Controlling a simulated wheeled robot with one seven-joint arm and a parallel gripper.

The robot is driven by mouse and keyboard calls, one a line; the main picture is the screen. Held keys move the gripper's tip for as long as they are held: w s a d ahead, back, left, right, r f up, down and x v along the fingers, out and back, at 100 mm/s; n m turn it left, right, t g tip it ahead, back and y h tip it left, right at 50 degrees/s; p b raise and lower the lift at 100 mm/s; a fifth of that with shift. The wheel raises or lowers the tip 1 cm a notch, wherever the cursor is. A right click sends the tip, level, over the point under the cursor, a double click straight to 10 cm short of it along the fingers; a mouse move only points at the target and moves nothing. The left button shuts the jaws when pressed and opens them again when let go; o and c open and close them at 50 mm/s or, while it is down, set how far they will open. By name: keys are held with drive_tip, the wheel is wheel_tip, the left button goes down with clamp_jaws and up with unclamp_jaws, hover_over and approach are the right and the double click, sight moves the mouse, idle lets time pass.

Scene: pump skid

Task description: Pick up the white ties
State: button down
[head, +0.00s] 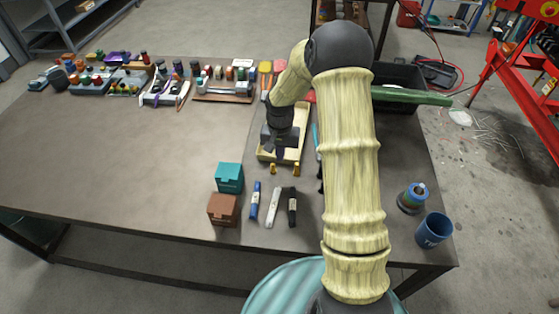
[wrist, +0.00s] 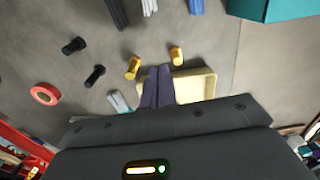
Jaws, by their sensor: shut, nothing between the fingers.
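The white ties (head: 273,207) lie as a narrow bundle on the table in the head view, between a blue bundle (head: 254,200) and a black bundle (head: 292,207). In the wrist view the white ties (wrist: 149,7) show only in part, cut off by the top edge. My gripper (head: 278,151) is over the pale yellow tray (head: 298,141), farther back on the table than the ties and apart from them. In the wrist view its dark fingers (wrist: 157,86) are together and hold nothing.
A teal box (head: 229,177) and a brown box (head: 223,210) stand left of the bundles. Small yellow pieces (wrist: 132,66) lie by the tray. A blue cup (head: 433,231) and a spool (head: 412,198) stand at right. The table's left middle is clear.

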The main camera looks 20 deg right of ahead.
sight(280, 176)
wheel_tip(280, 176, down, 9)
drive_tip(key=shift+w+r+p, duration=0.1)
drive_tip(key=shift+r+p, duration=0.05)
drive_tip(key=shift+p, duration=0.5)
drive_tip(key=s, duration=0.1)
drive_tip(key=s+a, duration=0.1)
drive_tip(key=s+p, duration=0.1)
drive_tip(key=shift+s+a+r, duration=0.15)
drive_tip(key=shift+a+r, duration=0.05)
drive_tip(key=shift+a, duration=0.15)
drive_tip(key=shift+s+a, duration=0.1)
drive_tip(key=shift+s, duration=0.15)
drive_tip(key=shift+d+f, duration=0.15)
drive_tip(key=shift+d, duration=0.05)
drive_tip(key=shift+s+a, duration=0.15)
